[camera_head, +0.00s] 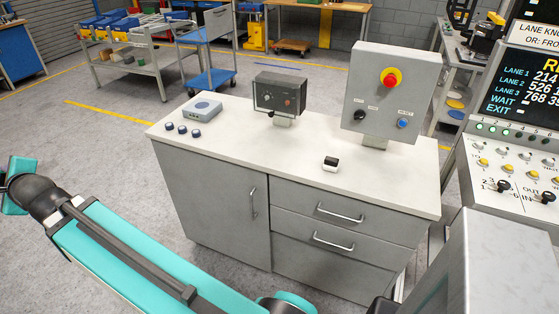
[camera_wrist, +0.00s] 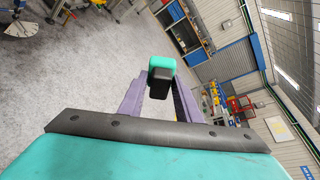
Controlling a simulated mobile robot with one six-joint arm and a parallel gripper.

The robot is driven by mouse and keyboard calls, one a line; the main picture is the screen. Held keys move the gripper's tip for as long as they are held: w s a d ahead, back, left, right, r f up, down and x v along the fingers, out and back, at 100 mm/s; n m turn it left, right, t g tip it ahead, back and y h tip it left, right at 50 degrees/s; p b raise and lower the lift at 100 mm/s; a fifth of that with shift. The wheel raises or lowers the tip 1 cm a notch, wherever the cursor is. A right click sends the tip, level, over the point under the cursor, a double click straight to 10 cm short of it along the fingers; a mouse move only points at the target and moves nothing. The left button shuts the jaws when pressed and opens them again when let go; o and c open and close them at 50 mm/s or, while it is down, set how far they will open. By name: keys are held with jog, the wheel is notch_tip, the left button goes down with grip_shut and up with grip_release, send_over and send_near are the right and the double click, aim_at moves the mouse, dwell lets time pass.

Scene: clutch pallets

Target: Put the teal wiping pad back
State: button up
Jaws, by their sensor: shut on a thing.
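The teal wiping pad (camera_wrist: 163,64) shows in the wrist view as a small block with a teal part and a black part. My gripper (camera_wrist: 160,86) has two purple fingers, one on each side of the pad, and is shut on it. The pad is held in the air with open floor and workshop far behind it. The pad and my gripper are not visible in the head view; only teal links of my arm show there at lower left.
A grey cabinet with a white worktop (camera_head: 250,150) stands ahead. The front middle worktop is mostly clear.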

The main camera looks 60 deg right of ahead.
jog(key=shift+a, duration=0.1)
jog(key=s+d+f+g+h, duration=0.1)
jog(key=s+d+f+g, duration=0.2)
jog(key=d, duration=0.8)
jog(key=s+d+f+g+h, duration=0.1)
jog(key=s+d+f, duration=0.3)
jog(key=d, duration=0.7)
jog(key=s+d+f+g+b, duration=0.1)
jog(key=s+d+f+g, duration=0.15)
jog(key=s+d, duration=0.5)
jog(key=s+d+f+g, duration=0.1)
jog(key=s+d+g, duration=0.2)
jog(key=s+d, duration=0.45)
jog(key=s+d+f+g, duration=0.1)
jog(key=s+d, duration=0.3)
jog(key=s, duration=0.8)
jog(key=s+d+f+g+b, duration=0.1)
jog(key=s+d+g, duration=0.3)
jog(key=s, duration=0.8)
jog(key=s+d+f+g+h, duration=0.1)
jog(key=s+d+g, duration=0.2)
jog(key=s, duration=0.9)
jog(key=shift+d+f, duration=0.3)
jog(key=shift+d, duration=0.85)
jog(key=shift+d+r+g, duration=0.1)
jog(key=shift+d+g, duration=0.05)
jog(key=shift+g, duration=0.1)
